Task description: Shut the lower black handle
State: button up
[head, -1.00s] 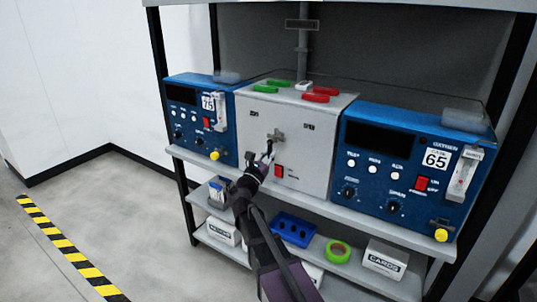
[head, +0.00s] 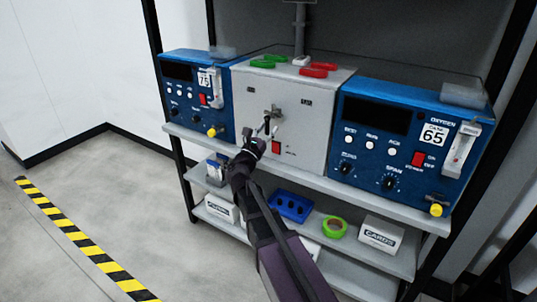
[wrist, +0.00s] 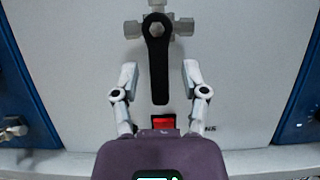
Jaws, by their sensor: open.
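The black handle (wrist: 157,70) hangs straight down from a metal valve fitting (wrist: 183,27) on the front of the grey-white panel box (wrist: 80,60). In the head view the valve fitting (head: 275,112) sits on the middle of the panel, and the small dark handle (head: 267,125) is partly hidden by my gripper. My gripper (wrist: 158,72) is open in the wrist view, with one finger on each side of the handle's lower part. A gap shows between each finger and the handle. In the head view my gripper (head: 262,134) is just in front of the panel.
A red switch (wrist: 163,122) is on the panel below the handle. Blue analysers stand at the left (head: 190,95) and right (head: 400,140). Red clips (head: 320,70) and green clips (head: 268,62) lie on the box top. The lower shelf holds a blue tray (head: 290,206) and green tape (head: 334,228).

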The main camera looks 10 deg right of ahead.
aim_at(265, 112)
jog(key=shift+m, duration=0.3)
jog(key=w+a+r+m+g+p, duration=0.1)
jog(key=m+g+p, duration=0.2)
jog(key=m, duration=0.4)
jog(key=w+a+r+m+g+p, duration=0.1)
jog(key=r+m+g+p, duration=0.1)
jog(key=m, duration=0.5)
jog(key=w+r+m+g+p, duration=0.1)
jog(key=m+g+p, duration=0.2)
jog(key=m+p, duration=0.3)
jog(key=shift+a+r+m+g+h, duration=0.2)
jog(key=shift+a+m+g+h, duration=0.2)
jog(key=shift+m, duration=0.5)
jog(key=v, duration=1.4)
jog(key=s+d+f+g+y+b, duration=0.2)
jog(key=f+b, duration=0.4)
jog(key=f, duration=0.5)
jog(key=s+d+f+m+g+y+b, duration=0.1)
jog(key=s+d+f+g+y+b, duration=0.1)
jog(key=s+d+f+b, duration=0.4)
jog(key=s+d+f+m+g+y+b, duration=0.1)
jog(key=s+d+f+y+b, duration=0.3)
jog(key=f, duration=1.2)
jog(key=shift+d+f+g+y+b, duration=0.35)
jog(key=shift+d+b, duration=0.45)
jog(key=shift+b, duration=0.75)
jog(key=shift+w, duration=0.1)
